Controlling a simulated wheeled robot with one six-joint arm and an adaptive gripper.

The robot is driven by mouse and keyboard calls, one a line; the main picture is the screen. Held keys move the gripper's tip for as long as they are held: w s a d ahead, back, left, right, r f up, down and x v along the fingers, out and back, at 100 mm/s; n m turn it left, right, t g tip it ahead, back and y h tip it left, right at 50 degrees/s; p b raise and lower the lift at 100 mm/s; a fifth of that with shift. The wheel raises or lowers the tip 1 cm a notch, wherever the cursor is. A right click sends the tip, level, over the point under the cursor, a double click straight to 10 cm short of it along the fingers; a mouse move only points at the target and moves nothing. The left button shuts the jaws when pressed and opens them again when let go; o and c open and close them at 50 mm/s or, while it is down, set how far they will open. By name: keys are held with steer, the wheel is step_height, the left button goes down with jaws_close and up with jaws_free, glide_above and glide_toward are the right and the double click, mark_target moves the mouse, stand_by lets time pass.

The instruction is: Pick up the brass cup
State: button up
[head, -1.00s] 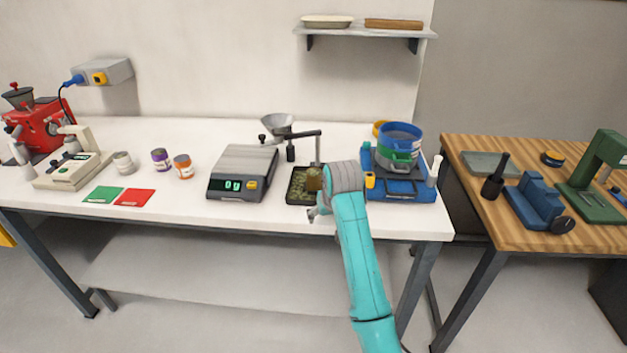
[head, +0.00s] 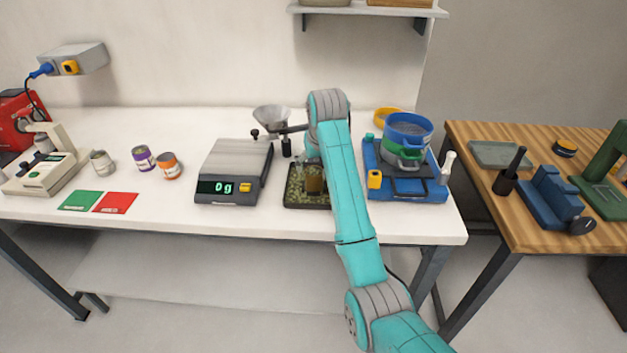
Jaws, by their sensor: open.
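The brass cup (head: 315,184) is a small brownish-gold block-like shape at the right part of a dark tray (head: 303,206) of greenish bits on the white bench. It seems to stand in the tray, though its right side is close to my arm and its top is partly covered. My gripper (head: 312,158) shows only as a small grey part left of my teal arm, just above the cup in the picture. It is open, and nothing is seen in it. My arm hides most of it, and I cannot tell whether it touches the cup.
A scale (head: 234,172) reading 0 g stands left of the tray. A metal funnel (head: 272,119) on a stand is behind. A blue machine with stacked sieves (head: 407,142) stands close on the right. Small cans (head: 170,166) and coloured cards are far left. The bench front between is clear.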

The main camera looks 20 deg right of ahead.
mark_target(314, 180)
steer(key=shift+x, duration=3.6)
steer(key=shift+d, duration=0.1)
steer(key=c, duration=1.4)
